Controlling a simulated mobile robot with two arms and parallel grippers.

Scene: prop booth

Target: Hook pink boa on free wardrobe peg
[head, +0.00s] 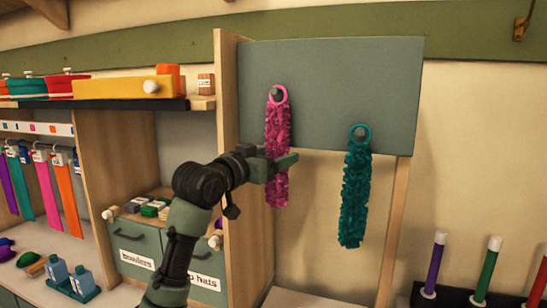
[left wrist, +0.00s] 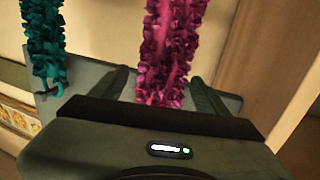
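The pink boa (head: 277,135) hangs straight down against the grey-green peg board (head: 330,75). Its pink ring (head: 283,101) appears to be around the left peg (head: 275,92). The teal boa (head: 355,195) hangs by its ring from the right peg (head: 359,132). My left gripper (head: 283,160) is at the middle of the pink boa. In the left wrist view the pink boa (left wrist: 168,45) passes between the two spread fingers (left wrist: 163,92), which look open around it. The teal boa (left wrist: 42,45) shows at the left there. My right gripper is not in view.
A wooden upright (head: 232,170) stands just left of the pink boa. Left of it are a shelf with hats (head: 130,87), labelled drawers (head: 135,252) and hanging ties (head: 45,190). Coloured rods (head: 487,270) stand at the lower right.

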